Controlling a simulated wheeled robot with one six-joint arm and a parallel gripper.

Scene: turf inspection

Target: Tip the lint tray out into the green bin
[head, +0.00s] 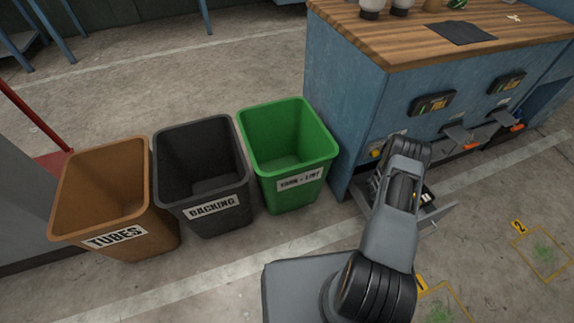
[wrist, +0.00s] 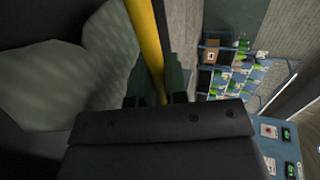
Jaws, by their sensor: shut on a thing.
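The green bin (head: 288,150) stands at the right end of the row of bins, beside the blue cabinet, with a label on its front. It looks empty inside. In the wrist view my gripper (wrist: 158,88) is shut on a yellow strip, which seems to be the handle or edge of the lint tray (wrist: 148,40). Pale grey-green fluffy matter (wrist: 70,80) lies to the left of the strip. In the head view my arm covers the gripper and most of what it holds. A grey metal tray or drawer part (head: 437,215) shows beside my arm, low at the cabinet front.
A black bin (head: 205,170) labelled BACKING and a brown bin (head: 105,195) labelled TUBES stand left of the green one. The blue cabinet (head: 360,125) has a wooden top and projecting fittings at right. Floor before the bins is clear. Shelves (wrist: 225,70) show in the wrist view.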

